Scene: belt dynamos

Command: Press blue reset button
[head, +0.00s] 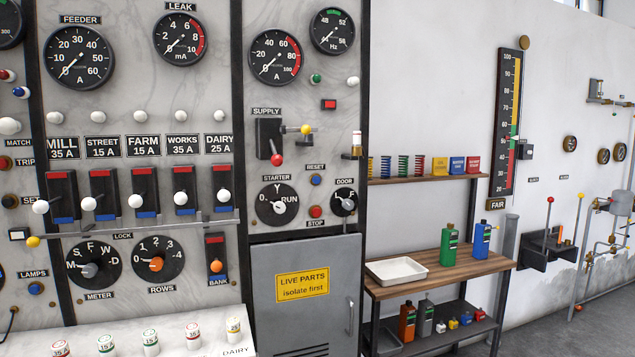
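The blue reset button (316,180) is a small round blue knob on the marble panel, right under the RESET label (316,167). It sits above the red STOP button (316,211), between the STARTER dial (278,203) and the DOOR knob (344,202). Nothing covers it. Another blue button (36,288) is at the lower left by the LAMPS label. My gripper does not show in this view.
Below the button is a grey cabinet (335,250) with a yellow LIVE PARTS sign and a handle. A SUPPLY lever with a red knob (277,159) is up and left. A wooden bench (440,272) with a tray and bottles stands to the right.

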